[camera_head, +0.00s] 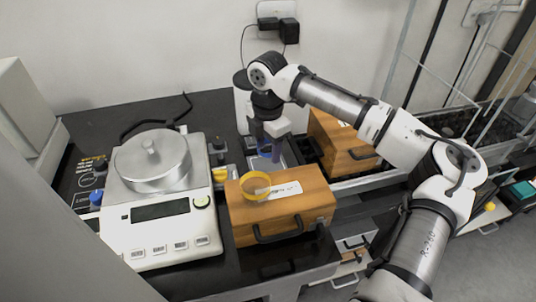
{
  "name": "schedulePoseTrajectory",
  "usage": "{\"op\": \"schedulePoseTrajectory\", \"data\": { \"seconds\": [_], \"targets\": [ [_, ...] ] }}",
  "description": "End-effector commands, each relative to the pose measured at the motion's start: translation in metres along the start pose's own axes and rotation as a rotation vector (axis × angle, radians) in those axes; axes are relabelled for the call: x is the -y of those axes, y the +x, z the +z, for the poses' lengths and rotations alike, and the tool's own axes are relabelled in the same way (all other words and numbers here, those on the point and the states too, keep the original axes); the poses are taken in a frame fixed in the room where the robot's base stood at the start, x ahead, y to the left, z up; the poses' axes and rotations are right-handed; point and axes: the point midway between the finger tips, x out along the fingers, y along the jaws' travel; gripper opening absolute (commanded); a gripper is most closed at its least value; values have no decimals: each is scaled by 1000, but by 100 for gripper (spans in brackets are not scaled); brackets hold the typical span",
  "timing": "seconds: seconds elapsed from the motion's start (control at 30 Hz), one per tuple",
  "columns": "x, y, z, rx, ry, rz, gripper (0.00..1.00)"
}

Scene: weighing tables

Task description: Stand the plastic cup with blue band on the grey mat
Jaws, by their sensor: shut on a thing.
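My gripper (268,137) points down behind the near wooden box, at the middle of the picture. It is shut on the plastic cup with blue band (264,148), of which mainly the blue band shows just below the fingers. A flat grey patch (265,163), which looks like the grey mat, lies under and just in front of the cup. The near wooden box and my gripper hide part of this spot. I cannot tell whether the cup touches the mat or hangs above it.
A yellow ring (255,186) and a white label lie on top of the near wooden box (290,212). A weighing scale (160,205) stands at left. Small bottles (217,152) stand between scale and cup. Another wooden box (340,145) stands at right, under my arm.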

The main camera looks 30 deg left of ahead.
Motion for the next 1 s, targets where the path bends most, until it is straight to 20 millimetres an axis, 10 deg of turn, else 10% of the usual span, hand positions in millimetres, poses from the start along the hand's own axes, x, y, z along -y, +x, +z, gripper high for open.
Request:
{"op": "schedulePoseTrajectory", "data": {
  "seconds": [0.6,0.63,0.77,1.0],
  "targets": [
    [0,36,0,-2,0,0,26],
    [0,36,0,-2,0,0,49],
    [0,36,0,-1,0,0,66],
    [0,35,0,-1,0,0,69]
  ]
}}
